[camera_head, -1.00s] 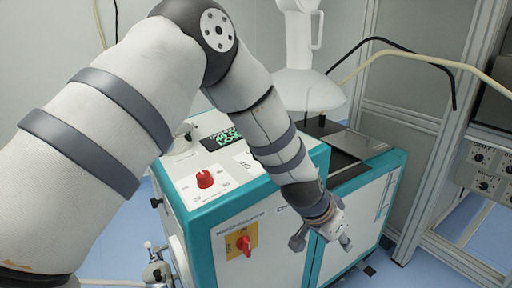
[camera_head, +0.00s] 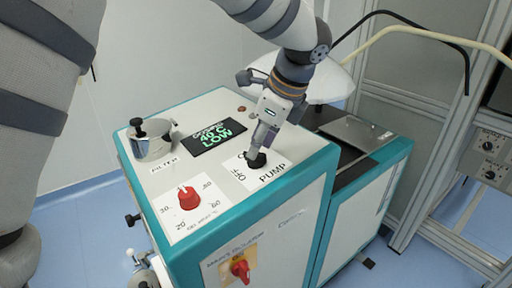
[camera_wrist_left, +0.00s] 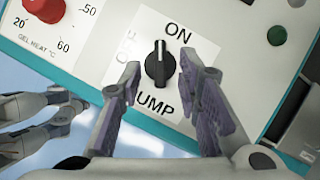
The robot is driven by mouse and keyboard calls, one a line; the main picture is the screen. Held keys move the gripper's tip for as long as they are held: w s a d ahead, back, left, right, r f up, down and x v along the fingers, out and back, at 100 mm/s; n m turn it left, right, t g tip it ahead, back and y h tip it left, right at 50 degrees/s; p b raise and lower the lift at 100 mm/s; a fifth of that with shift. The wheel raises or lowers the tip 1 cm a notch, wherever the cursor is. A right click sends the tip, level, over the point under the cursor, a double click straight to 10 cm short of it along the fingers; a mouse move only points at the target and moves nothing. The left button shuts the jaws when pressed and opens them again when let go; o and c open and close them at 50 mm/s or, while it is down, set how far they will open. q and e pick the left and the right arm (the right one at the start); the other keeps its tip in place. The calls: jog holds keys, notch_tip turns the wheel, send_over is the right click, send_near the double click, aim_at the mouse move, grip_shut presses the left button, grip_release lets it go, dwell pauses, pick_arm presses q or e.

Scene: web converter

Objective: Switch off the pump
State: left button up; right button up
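The pump switch is a black rotary knob (camera_wrist_left: 158,65) on a white label reading ON, OFF and PUMP, on the sloping top of the machine. In the left wrist view its pale pointer mark faces the word ON. In the head view the knob (camera_head: 256,160) shows just under my left gripper (camera_head: 262,148). In the left wrist view my left gripper (camera_wrist_left: 170,95) is open, with one finger on each side of the knob. A gap shows between the fingers and the knob; I cannot tell if they touch it.
A red gel heat dial (camera_head: 188,197), a filter fitting (camera_head: 151,139) and a green display (camera_head: 211,136) share the panel. A red main isolator switch (camera_head: 240,268) is on the front face. A white hood (camera_head: 335,85) stands behind. A green button (camera_wrist_left: 278,34) is right of the knob.

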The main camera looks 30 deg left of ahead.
pick_arm(q)
jog(key=shift+x, duration=1.15)
grip_shut()
pick_arm(e)
jog(key=shift+w, duration=0.1)
pick_arm(q)
jog(key=n+g, duration=0.1)
jog(key=n, duration=0.2)
jog(key=shift+w, duration=0.15)
jog(key=n+g, duration=0.1)
jog(key=n, duration=0.1)
jog(key=shift+w+f+n+h+b, duration=0.1)
jog(key=shift+n+h+b, duration=0.2)
jog(key=shift+h, duration=0.1)
jog(key=n+g+h, duration=0.1)
jog(key=n, duration=0.2)
jog(key=shift+a+g, duration=0.15)
jog(key=shift+g, duration=0.15)
jog(key=shift+n+g+h+b, duration=0.4)
jog(key=shift+n+h, duration=0.3)
jog(key=shift+n, duration=0.9)
pick_arm(e)
jog(key=shift+s+f+g, duration=0.5)
jog(key=shift+s+f, duration=0.45)
jog(key=shift+s, duration=0.15)
